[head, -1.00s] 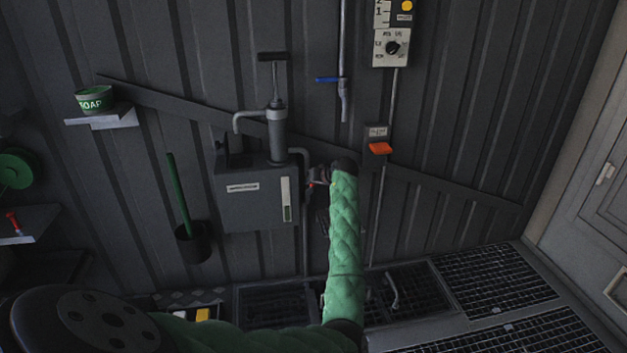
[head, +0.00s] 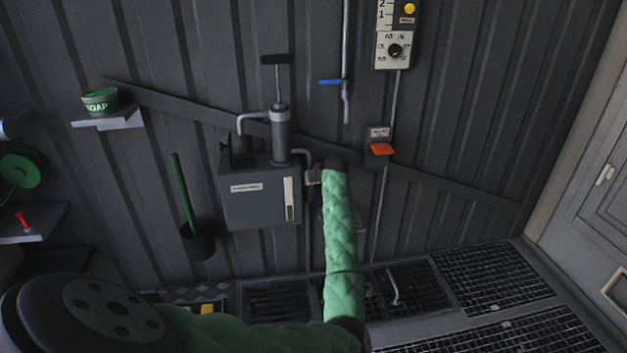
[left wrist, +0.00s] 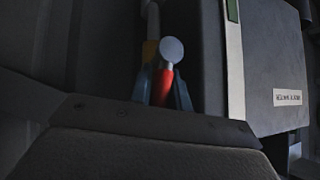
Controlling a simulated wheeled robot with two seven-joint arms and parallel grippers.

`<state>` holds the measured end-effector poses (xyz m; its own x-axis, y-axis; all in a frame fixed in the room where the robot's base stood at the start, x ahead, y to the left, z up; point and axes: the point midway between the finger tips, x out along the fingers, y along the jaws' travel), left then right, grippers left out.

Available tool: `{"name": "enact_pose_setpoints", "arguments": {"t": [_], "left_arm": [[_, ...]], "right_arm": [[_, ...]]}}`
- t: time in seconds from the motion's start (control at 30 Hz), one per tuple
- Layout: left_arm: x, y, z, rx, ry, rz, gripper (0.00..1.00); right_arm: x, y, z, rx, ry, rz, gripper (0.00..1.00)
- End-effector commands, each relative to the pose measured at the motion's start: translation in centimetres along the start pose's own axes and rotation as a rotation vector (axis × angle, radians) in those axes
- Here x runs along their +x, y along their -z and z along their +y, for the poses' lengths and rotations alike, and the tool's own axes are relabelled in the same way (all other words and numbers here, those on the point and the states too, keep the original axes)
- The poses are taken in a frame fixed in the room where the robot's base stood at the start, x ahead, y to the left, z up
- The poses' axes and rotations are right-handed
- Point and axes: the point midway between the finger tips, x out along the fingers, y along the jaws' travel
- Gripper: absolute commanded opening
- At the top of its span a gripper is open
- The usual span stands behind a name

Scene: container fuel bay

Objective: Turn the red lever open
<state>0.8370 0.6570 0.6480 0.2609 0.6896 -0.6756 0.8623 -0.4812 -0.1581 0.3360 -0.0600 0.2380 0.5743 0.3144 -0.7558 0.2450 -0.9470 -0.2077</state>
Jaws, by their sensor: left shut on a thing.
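The red lever (left wrist: 163,88) shows in the left wrist view, below a pale round knob (left wrist: 171,50) and close beside the grey tank (left wrist: 265,70). My left gripper (left wrist: 164,92) is shut on the lever, with one blue-grey finger on each side of it. In the head view my left gripper (head: 314,177) is at the pipe just right of the tank (head: 258,203). My green-sleeved arm hides most of the gripper there, and the lever cannot be seen. My right gripper is in neither view.
A hand pump (head: 279,125) stands on the tank. To the right are an orange-red switch (head: 381,149) and a blue-handled tap (head: 331,82). A soap shelf (head: 110,121) and black holder (head: 198,243) are to the left. Floor grating (head: 490,277) lies below.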

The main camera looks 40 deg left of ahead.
Motion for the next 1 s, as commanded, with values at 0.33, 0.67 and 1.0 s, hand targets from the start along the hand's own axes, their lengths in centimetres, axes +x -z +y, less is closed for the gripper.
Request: {"name": "enact_pose_setpoints", "arguments": {"t": [0.33,0.67,1.0], "left_arm": [[0.33,0.09,-0.91,-0.029,-0.014,-0.008,0.0],[0.41,-0.02,-0.94,-0.033,-0.018,-0.01,0.0],[0.42,-0.09,-0.87,-0.032,-0.019,-0.011,0.39]], "right_arm": [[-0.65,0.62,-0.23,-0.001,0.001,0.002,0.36],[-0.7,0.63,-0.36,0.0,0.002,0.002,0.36],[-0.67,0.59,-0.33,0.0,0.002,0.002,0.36]]}}
